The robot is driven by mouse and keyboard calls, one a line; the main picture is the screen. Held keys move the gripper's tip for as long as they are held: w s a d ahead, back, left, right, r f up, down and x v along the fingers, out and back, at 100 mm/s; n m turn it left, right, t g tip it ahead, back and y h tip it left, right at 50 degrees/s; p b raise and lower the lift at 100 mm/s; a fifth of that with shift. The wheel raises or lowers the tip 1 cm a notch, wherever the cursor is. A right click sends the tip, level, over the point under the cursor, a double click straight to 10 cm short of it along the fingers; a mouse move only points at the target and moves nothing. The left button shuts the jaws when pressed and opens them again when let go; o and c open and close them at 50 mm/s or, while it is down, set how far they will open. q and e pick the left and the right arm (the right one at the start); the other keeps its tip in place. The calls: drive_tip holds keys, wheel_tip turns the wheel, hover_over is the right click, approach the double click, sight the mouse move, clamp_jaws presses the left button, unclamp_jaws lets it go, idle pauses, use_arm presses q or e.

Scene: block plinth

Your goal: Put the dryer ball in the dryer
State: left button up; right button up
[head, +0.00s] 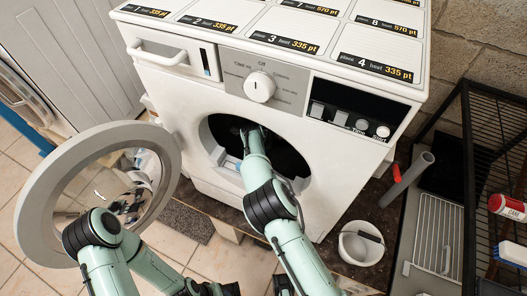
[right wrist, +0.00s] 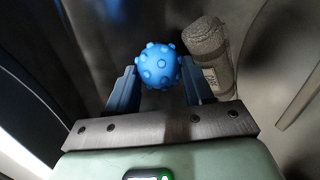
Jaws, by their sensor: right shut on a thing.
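The dryer ball (right wrist: 160,66) is a blue, knobbly ball in the right wrist view. It sits between the blue fingers of my right gripper (right wrist: 157,70), which is shut on it. In the head view the white dryer (head: 350,150) has its round door (head: 158,145) swung open to the left. My right arm reaches through the dark drum opening (head: 296,165), and its gripper and the ball are hidden inside. My left arm is bent at the lower left, in front of the open door; its gripper does not show.
In the right wrist view a grey, rough-textured roll (right wrist: 207,48) lies just right of the ball. Right of the dryer are a white bucket (head: 362,247), a grey tube (head: 408,178) and a black wire rack (head: 490,130). Tiled floor (head: 240,262) shows below.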

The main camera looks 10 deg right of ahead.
drive_tip(key=shift+f, duration=2.05)
drive_tip(key=shift+f, duration=0.15)
drive_tip(key=o, duration=1)
drive_tip(key=shift+a+r, duration=0.1)
drive_tip(key=shift+r, duration=0.35)
drive_tip(key=v, duration=1.1)
drive_tip(key=shift+s+a+r+p, duration=0.1)
drive_tip(key=shift+s+r+p, duration=0.05)
drive_tip(key=shift+s+p, duration=0.15)
